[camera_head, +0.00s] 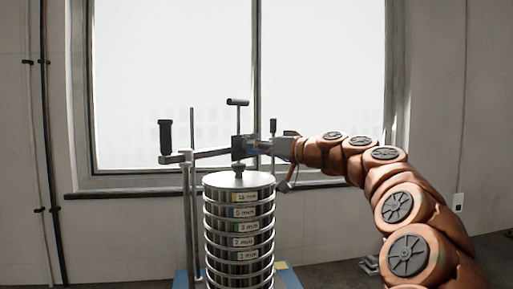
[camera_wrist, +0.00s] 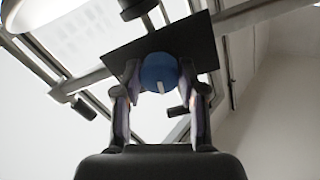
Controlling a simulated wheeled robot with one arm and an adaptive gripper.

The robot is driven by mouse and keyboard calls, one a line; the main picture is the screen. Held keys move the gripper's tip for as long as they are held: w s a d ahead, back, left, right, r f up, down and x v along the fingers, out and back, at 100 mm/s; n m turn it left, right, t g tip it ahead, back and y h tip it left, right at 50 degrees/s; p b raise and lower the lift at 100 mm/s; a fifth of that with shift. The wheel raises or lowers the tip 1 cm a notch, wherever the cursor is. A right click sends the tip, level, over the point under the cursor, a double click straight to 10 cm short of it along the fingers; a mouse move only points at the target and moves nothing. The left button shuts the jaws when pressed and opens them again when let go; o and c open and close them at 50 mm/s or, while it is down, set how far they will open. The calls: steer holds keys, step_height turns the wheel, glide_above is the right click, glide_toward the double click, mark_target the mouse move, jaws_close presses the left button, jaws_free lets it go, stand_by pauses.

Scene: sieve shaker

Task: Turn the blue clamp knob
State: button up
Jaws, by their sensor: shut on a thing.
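The blue clamp knob (camera_wrist: 158,70) is round with a pale mark on its face. In the wrist view it sits between the two fingers of my gripper (camera_wrist: 160,77), which are shut on it from both sides. A dark square plate (camera_wrist: 118,57) lies behind the knob. In the head view my gripper (camera_head: 262,147) reaches in from the right to the clamp block (camera_head: 239,150) on the crossbar, above the sieve stack (camera_head: 238,215). The knob is mostly hidden by my gripper there.
The metal crossbar (camera_head: 210,153) runs left to an upright rod (camera_head: 192,215) and a black handle (camera_head: 165,137). A T-shaped handle (camera_head: 237,103) rises above the clamp block. A window (camera_head: 320,70) and sill are behind.

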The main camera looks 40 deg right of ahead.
steer(key=m+p, duration=0.1)
steer(key=m, duration=0.3)
steer(key=shift+r+m+p, duration=0.2)
steer(key=shift+m+p, duration=0.1)
steer(key=shift+p, duration=0.1)
steer(key=m+p, duration=0.2)
steer(key=m, duration=0.1)
steer(key=shift+m, duration=0.3)
steer(key=m+p, duration=0.3)
steer(key=m, duration=0.1)
steer(key=shift+m+y+p, duration=0.3)
steer(key=shift+m, duration=0.1)
steer(key=shift+f+m+p, duration=0.15)
steer(key=shift+m+p, duration=0.5)
steer(key=shift+m, duration=0.25)
steer(key=o, duration=1.1)
steer(key=shift+o, duration=0.2)
steer(key=v, duration=1.2)
